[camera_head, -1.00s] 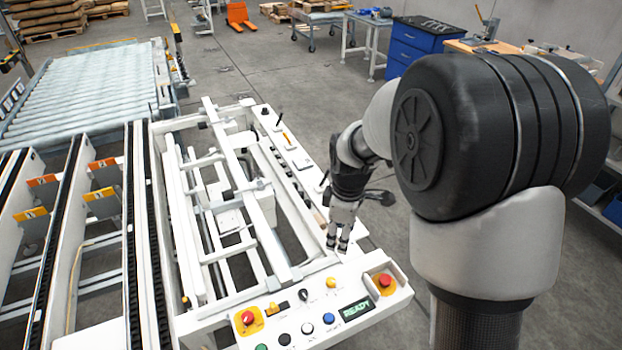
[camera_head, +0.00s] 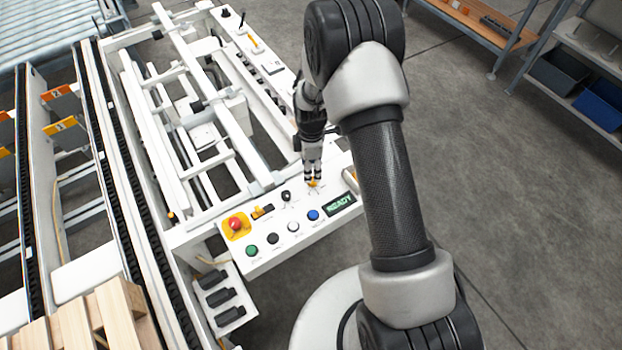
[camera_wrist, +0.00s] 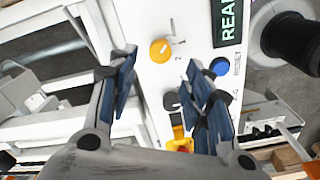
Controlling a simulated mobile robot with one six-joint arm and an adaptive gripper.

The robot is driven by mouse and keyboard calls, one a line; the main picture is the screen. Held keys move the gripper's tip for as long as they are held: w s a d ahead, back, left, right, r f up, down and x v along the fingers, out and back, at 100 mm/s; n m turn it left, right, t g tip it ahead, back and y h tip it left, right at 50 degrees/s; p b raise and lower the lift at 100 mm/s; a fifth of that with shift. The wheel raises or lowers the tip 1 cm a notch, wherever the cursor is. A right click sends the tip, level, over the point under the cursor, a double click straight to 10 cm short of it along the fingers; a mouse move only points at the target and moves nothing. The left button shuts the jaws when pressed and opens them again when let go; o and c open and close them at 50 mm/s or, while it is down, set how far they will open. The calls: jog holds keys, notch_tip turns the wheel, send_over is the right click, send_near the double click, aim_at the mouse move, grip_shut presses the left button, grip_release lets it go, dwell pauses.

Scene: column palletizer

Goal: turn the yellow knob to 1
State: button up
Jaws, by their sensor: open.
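The yellow knob (camera_head: 313,183) sits on the white control panel (camera_head: 262,206), just above the row of buttons, left of the green READY display. In the wrist view the round yellow knob (camera_wrist: 160,50) lies beyond the fingertips, with a mark like a 2 beside it. I cannot read its setting. My gripper (camera_head: 313,177) points down at the knob and hides part of it. In the wrist view my gripper (camera_wrist: 158,75) is open, its two blue-padded fingers apart with nothing between them; the knob is apart from both pads there.
A black selector (camera_head: 286,196), a small orange-and-black switch (camera_head: 263,211), a red emergency stop (camera_head: 235,224) and a blue button (camera_head: 313,215) are close by. White frame rails (camera_head: 215,110) stand behind the panel. Open floor lies to the right.

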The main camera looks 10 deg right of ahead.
notch_tip(320, 180, down, 6)
jog(key=shift+f+b, duration=0.2)
jog(key=shift+b, duration=0.4)
jog(key=c, duration=1.1)
